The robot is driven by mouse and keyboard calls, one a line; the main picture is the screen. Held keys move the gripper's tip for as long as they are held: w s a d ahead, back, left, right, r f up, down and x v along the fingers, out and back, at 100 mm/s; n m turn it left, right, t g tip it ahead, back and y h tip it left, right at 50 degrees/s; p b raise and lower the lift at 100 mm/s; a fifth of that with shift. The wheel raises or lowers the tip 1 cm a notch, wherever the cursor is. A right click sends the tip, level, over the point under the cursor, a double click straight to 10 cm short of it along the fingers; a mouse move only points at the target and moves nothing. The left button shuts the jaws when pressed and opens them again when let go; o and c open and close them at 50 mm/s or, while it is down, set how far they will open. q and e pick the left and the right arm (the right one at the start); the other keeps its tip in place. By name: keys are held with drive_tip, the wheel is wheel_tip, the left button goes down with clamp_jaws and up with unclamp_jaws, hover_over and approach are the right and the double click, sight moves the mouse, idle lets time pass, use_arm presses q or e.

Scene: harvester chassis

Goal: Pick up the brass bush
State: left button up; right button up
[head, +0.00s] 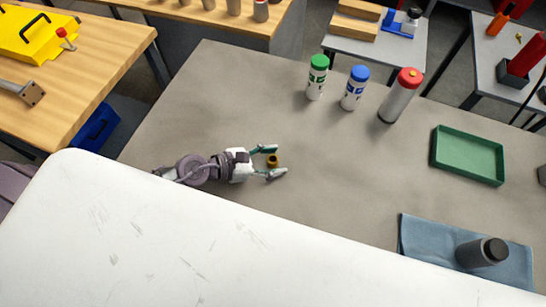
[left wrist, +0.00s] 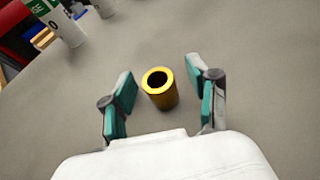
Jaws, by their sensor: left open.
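The brass bush (head: 272,160) stands upright on the grey table (head: 330,150), near the table's left-middle part. It is a short yellow tube with an open bore, and it also shows in the left wrist view (left wrist: 160,88). My left gripper (head: 272,162) is open, with one finger on each side of the bush. In the left wrist view its teal-padded fingers (left wrist: 160,95) stand apart, with a visible gap on both sides of the bush. My right gripper is not in view.
Green-capped (head: 316,78), blue-capped (head: 354,88) and red-capped (head: 400,96) bottles stand at the back. A green tray (head: 468,156) lies to the right. A white surface (head: 190,240) fills the foreground.

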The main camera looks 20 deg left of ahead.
use_arm(q)
clamp_jaws()
idle(0.3)
drive_tip(key=shift+r, duration=0.1)
